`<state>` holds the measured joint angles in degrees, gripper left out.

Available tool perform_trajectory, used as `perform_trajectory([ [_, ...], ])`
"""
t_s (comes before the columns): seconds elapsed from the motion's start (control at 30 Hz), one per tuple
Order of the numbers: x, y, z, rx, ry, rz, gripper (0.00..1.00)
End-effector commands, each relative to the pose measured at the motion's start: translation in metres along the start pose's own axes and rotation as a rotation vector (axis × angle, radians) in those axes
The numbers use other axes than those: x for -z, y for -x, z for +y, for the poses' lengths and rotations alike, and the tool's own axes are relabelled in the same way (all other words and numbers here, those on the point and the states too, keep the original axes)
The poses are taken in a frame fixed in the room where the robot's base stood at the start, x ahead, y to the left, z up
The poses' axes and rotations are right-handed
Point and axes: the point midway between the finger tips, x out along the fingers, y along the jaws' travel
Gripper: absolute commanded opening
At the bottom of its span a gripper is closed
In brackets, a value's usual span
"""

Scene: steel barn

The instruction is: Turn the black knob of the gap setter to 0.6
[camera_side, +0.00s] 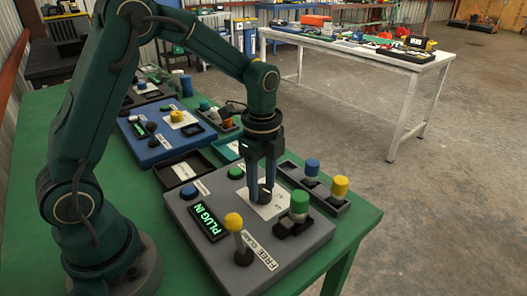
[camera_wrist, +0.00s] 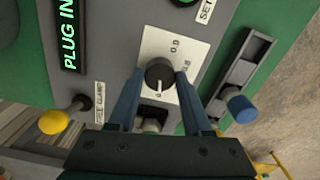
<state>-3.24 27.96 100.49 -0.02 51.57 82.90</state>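The black knob (camera_wrist: 159,74) sits on a white dial plate (camera_wrist: 170,48) with printed numbers. I can read 0.9 near its top; a number at the right is hard to read, and the knob's setting is unclear. My gripper (camera_wrist: 160,75) has one finger on each side of the knob, with narrow gaps visible. In the side view my gripper (camera_side: 262,198) points down at the white plate (camera_side: 272,208) on the grey gap setter box (camera_side: 205,261), and its fingers hide the knob. The display (camera_side: 209,222) reads PLUG IN in green.
A yellow-topped lever (camera_side: 234,222) by a FREE CLAMP label and a green-topped part (camera_side: 299,202) stand on the box near my gripper. A dark tray (camera_side: 323,190) with blue and yellow capped pieces lies to the right. A blue box (camera_side: 160,137) stands behind.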

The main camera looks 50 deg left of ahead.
Motion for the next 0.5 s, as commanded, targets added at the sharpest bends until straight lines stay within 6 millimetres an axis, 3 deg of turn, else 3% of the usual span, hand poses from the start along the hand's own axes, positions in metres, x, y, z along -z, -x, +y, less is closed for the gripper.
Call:
perform_trajectory([
  [0.03, 0.0, 0.001, 0.0, 0.002, -0.001, 0.001, 0.68],
  [0.07, 0.0, 0.001, 0.0, 0.002, -0.001, 0.001, 0.79],
  [0.37, 0.0, 0.001, 0.0, 0.001, 0.0, 0.0, 0.79],
  [0.5, 0.0, 0.011, -0.001, 0.005, 0.0, 0.001, 0.79],
])
